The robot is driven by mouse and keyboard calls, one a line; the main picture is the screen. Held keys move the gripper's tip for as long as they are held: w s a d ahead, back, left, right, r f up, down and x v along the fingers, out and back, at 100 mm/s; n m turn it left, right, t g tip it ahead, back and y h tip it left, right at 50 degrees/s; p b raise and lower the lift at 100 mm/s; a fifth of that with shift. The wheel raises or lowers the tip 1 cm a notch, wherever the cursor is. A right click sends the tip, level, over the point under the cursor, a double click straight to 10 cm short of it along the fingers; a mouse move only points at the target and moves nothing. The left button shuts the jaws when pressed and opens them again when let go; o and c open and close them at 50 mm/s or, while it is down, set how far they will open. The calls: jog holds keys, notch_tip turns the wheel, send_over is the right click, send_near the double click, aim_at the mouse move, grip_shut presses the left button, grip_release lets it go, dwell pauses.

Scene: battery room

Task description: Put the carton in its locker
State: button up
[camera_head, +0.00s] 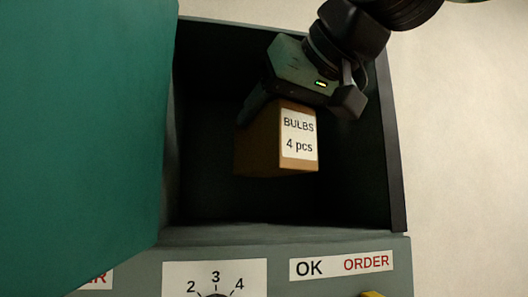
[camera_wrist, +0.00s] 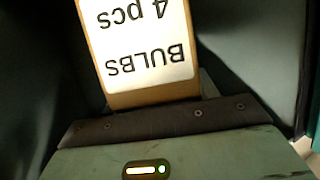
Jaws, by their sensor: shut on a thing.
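The carton (camera_head: 259,152) is a brown box with a white label reading "BULBS 4 pcs". It also shows upside down in the wrist view (camera_wrist: 148,98). My gripper (camera_head: 292,105) is shut on the upper part of the carton, with a finger on each side. The locker (camera_head: 212,190) is a dark open compartment behind and around the carton. The carton appears within the locker's opening, above its floor; I cannot tell exactly how deep it is or whether it touches anything.
A large teal door (camera_head: 80,120) stands open at the left and covers part of the view. Below the opening is a grey panel (camera_head: 280,270) with a numbered dial, an "OK ORDER" label (camera_head: 342,266) and a yellow part at the lower right. The locker's right wall (camera_head: 390,150) is close to my gripper.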

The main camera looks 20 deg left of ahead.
jog(key=w+a, duration=0.1)
jog(key=w+a+p, duration=0.1)
jog(key=w, duration=0.1)
jog(key=w+p, duration=0.1)
jog(key=shift+w+a+r, duration=0.25)
jog(key=shift+a, duration=0.15)
jog(key=shift+s+d+f, duration=0.1)
jog(key=shift+f, duration=0.55)
jog(key=shift+s+d+f, duration=0.1)
jog(key=shift+f, duration=0.5)
notch_tip(320, 180, down, 4)
jog(key=shift+a+f+p, duration=0.1)
jog(key=shift+a+p, duration=0.05)
jog(key=shift+p, duration=0.5)
jog(key=shift+w+a+f+p, duration=0.2)
jog(key=shift+w+f+p, duration=0.1)
jog(key=shift+w+p, duration=0.1)
jog(key=shift+f, duration=0.1)
jog(key=shift+f+b, duration=0.15)
jog(key=shift+b, duration=0.2)
jog(key=o, duration=1.2)
